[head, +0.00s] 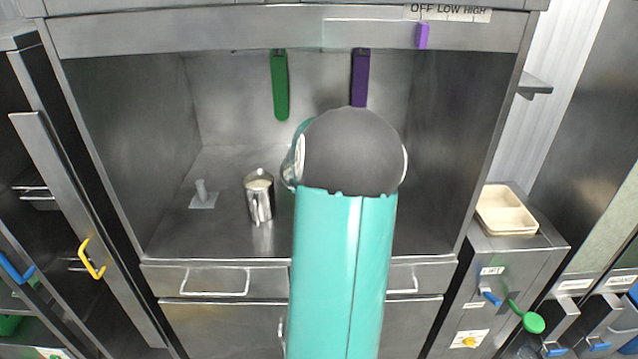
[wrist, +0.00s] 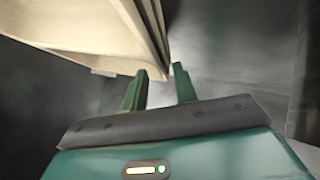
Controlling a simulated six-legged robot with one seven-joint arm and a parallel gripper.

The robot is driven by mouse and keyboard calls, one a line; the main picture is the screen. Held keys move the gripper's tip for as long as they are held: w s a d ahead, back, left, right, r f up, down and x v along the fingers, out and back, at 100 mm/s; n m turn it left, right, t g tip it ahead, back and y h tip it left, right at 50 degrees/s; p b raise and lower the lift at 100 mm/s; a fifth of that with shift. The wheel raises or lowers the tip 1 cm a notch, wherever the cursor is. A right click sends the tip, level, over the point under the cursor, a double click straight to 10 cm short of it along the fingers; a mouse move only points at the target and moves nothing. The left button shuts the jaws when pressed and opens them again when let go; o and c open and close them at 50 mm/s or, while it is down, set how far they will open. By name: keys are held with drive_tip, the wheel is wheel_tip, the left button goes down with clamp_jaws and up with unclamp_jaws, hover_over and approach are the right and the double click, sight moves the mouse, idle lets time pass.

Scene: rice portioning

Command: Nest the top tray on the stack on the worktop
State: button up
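In the wrist view, cream trays (wrist: 85,28) fill the upper left, close to my gripper, with several layered edges running down toward the fingertips. My gripper (wrist: 160,70) has two green fingers with a gap between them. The lower corner of the trays lies at or just beyond this gap, and I see no tray clamped between the fingers. In the head view my teal arm hides my gripper and any trays behind it. Another cream tray (head: 506,211) sits on the steel cabinet at the right.
A steel jug (head: 259,198) stands on the worktop (head: 225,165) left of my arm, with a small grey stand (head: 202,194) farther left. Green (head: 280,85) and purple (head: 360,78) handles hang at the back. Side walls enclose the recess.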

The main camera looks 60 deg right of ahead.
drive_tip(key=v, duration=1.3)
drive_tip(key=shift+a+r, duration=0.25)
drive_tip(key=shift+r, duration=0.05)
idle(0.3)
